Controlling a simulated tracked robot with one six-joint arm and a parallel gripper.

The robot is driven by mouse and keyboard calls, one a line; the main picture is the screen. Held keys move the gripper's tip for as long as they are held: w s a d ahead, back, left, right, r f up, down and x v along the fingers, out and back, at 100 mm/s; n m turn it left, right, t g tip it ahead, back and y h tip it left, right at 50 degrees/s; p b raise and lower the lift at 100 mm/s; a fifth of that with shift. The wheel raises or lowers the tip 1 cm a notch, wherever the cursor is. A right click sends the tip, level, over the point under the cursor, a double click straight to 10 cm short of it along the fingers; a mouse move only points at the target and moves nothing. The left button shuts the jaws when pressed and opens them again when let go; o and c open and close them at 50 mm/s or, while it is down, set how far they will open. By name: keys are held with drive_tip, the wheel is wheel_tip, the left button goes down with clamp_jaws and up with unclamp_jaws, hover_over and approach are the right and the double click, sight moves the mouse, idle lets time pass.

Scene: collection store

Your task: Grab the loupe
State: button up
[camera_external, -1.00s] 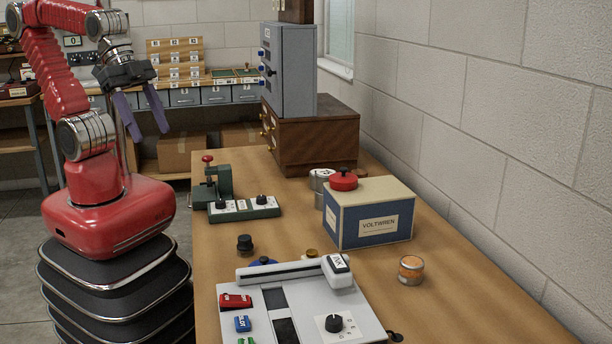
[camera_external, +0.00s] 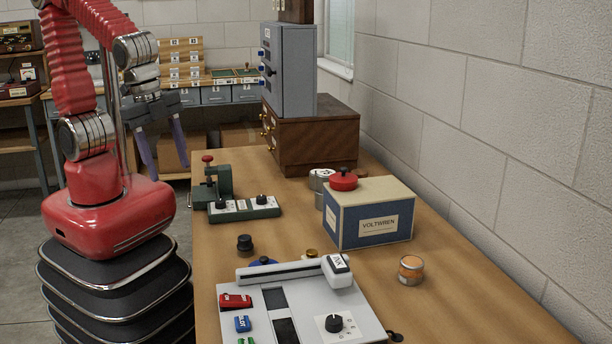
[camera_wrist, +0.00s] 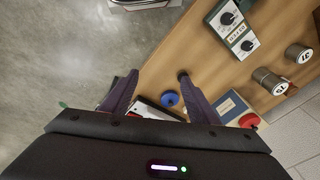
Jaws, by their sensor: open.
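The likely loupe is a small black cylinder with a wider foot (camera_external: 245,244). It stands upright on the wooden bench near its left edge, in front of the green switch box. In the wrist view I cannot pick it out with certainty; a finger may cover it. My gripper (camera_external: 167,165) is open and empty, its two purple fingers pointing down, in the air left of the bench and well apart from the black cylinder. In the wrist view my gripper (camera_wrist: 158,76) spans the bench edge, with bare floor and wood between the fingertips.
A green switch box (camera_external: 240,208) and a green press (camera_external: 212,182) stand behind the black cylinder. A blue round thing (camera_external: 263,261) and a grey panel device (camera_external: 300,305) are in front. A blue box (camera_external: 370,222) and an orange-labelled tin (camera_external: 411,270) stand to the right.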

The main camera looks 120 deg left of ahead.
sight(244, 238)
drive_tip(key=w+a+f+m+y, duration=0.1)
drive_tip(key=w+a+f+m, duration=0.1)
drive_tip(key=w+m, duration=0.4)
drive_tip(key=w+a+f+m+g+y, duration=0.1)
drive_tip(key=w+f+m, duration=0.4)
drive_tip(key=m, duration=0.6)
drive_tip(key=shift+w+a+f+m+y, duration=0.2)
drive_tip(key=shift+w+a+m+y, duration=0.2)
drive_tip(key=shift+w+a+y, duration=0.25)
drive_tip(key=shift+f, duration=0.1)
drive_tip(key=shift+x, duration=4.15)
drive_tip(key=shift+w, duration=0.1)
drive_tip(key=shift+x, duration=2.65)
drive_tip(key=shift+d, duration=0.1)
drive_tip(key=shift+c, duration=0.5)
